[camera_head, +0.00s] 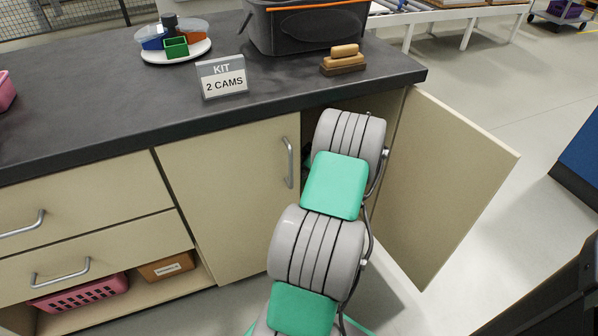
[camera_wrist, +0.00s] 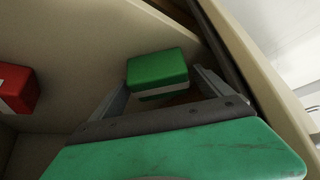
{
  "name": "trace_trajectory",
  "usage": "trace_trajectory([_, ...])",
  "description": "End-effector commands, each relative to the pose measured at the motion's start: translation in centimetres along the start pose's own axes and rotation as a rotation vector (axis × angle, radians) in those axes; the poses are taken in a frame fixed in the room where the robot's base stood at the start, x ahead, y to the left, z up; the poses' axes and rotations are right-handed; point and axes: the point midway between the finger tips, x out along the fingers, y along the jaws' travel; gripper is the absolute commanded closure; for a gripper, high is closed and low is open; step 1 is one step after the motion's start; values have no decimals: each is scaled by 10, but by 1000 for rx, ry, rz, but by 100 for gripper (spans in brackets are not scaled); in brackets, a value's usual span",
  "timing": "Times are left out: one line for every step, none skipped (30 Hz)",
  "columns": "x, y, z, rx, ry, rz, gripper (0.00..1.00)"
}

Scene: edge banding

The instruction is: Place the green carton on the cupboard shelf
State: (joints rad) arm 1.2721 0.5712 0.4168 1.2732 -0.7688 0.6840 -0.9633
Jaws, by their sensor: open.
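The green carton (camera_wrist: 157,68), with a pale band along its lower side, shows in the wrist view inside the cupboard. My gripper (camera_wrist: 161,84) is open, with one finger on each side of the carton's near end. I cannot tell whether either finger touches it. What lies under the carton is mostly hidden. In the head view my arm reaches into the open right bay of the cupboard (camera_head: 228,190), so gripper, carton and shelf are hidden there. The cupboard's pale inner panel (camera_wrist: 75,50) shows in the wrist view.
A red box (camera_wrist: 14,88) with a white label stands at the left in the wrist view. The cupboard door (camera_head: 440,185) stands open right of my arm. The dark worktop (camera_head: 110,115) above carries a kit sign (camera_head: 222,77), a wooden block (camera_head: 343,61) and a grey bin (camera_head: 305,28).

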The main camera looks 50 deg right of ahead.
Motion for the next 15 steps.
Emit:
trace_trajectory([-3, 0, -2, 0, 0, 1, 10])
trace_trajectory([-5, 0, -2, 0, 0, 1, 10])
trace_trajectory([-10, 0, -2, 0, 0, 1, 10])
trace_trajectory([-14, 1, -2, 0, 0, 2, 10])
trace_trajectory([-20, 1, -3, 0, 0, 2, 10])
trace_trajectory([-28, 1, -3, 0, 0, 2, 10])
trace_trajectory([-34, 1, -3, 0, 0, 3, 10])
trace_trajectory([-41, 1, -4, 0, 0, 4, 10])
trace_trajectory([-50, 1, -3, 1, 0, 3, 10])
trace_trajectory([-56, 1, -3, 1, 0, 3, 10])
trace_trajectory([-62, 1, -3, 0, 0, 2, 10])
trace_trajectory([-68, 1, -3, 0, 0, 3, 10])
trace_trajectory([-72, 1, -3, 0, 0, 2, 10])
trace_trajectory([-75, 0, -2, 1, 0, 2, 10])
trace_trajectory([-77, 0, -2, 0, 0, 0, 10])
